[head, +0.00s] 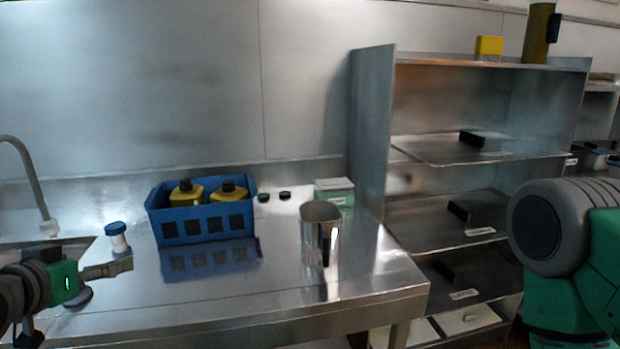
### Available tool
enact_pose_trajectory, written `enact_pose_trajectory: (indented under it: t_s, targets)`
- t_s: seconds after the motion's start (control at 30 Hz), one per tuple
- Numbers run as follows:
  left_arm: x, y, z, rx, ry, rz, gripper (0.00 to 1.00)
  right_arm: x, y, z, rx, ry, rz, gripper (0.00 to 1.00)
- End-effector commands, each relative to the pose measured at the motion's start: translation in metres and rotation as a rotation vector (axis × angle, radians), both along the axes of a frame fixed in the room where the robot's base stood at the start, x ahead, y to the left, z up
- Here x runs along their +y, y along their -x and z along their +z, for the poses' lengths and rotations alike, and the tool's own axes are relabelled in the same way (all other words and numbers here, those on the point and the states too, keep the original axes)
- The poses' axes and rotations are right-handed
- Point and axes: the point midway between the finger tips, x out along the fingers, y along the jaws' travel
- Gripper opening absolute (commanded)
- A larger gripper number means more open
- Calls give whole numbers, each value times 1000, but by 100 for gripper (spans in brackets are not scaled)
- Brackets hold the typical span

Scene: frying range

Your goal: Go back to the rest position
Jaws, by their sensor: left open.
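My left gripper (108,268) comes in from the left edge, low over the near left part of the steel counter (300,290). Its jaws are open and I see nothing held in them. A small white jar with a blue lid (118,240) stands just behind its fingertips; I cannot tell if they touch. On the right, a green and grey part of my right arm (570,250) shows large and close. The right gripper itself is out of the picture.
A blue crate (205,222) holds yellow bottles (186,193) with dark caps. A sink tap (40,190) is left; a steel shelf unit (372,140) stands right.

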Motion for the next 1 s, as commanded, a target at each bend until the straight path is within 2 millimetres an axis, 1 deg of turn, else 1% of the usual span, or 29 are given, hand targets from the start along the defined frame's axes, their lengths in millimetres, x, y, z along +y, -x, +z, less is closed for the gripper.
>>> enact_pose_trajectory:
  t_s: [0.03, 0.23, 0.37, 0.47, 0.57, 0.67, 0.7, 0.77, 0.8, 0.87, 0.9, 0.97, 1.0]
  targets:
    - [0, 1, -4, 8, 0, 0, 91, 0, 0, 0, 1, 0, 1, 40]
    - [-10, 8, -42, 101, -6, -7, 91, 1, 0, -1, -1, -1, 1, 40]
    - [-18, 18, -69, 171, -11, -10, 91, 1, 0, -2, -1, -1, 1, 40]
    - [-24, 30, -96, 240, -14, -15, 91, 0, 0, -3, -1, -1, 1, 40]
    - [-29, 44, -129, 322, -14, -20, 91, 0, 0, -4, 0, 0, 1, 40]
    - [-33, 64, -168, 423, -13, -27, 91, 0, 0, -5, 0, 0, 1, 40]
    - [-36, 75, -186, 473, -13, -29, 91, 0, 0, -6, 0, 0, 1, 40]
    - [-42, 97, -216, 559, -12, -34, 91, 0, 0, -7, 0, 0, 1, 40]
    - [-46, 115, -238, 625, -12, -40, 91, 0, 0, -8, 0, 0, 1, 40]
    - [-53, 146, -270, 729, -11, -47, 91, 0, 0, -9, 0, 0, 1, 40]
    - [-57, 167, -288, 796, -9, -52, 91, 0, 0, -10, 0, 0, 1, 40]
    - [-64, 198, -312, 886, -10, -58, 91, 0, 0, -11, 0, -1, 1, 40]
    - [-69, 216, -324, 938, -9, -62, 91, 0, 0, -12, 0, -1, 1, 40]
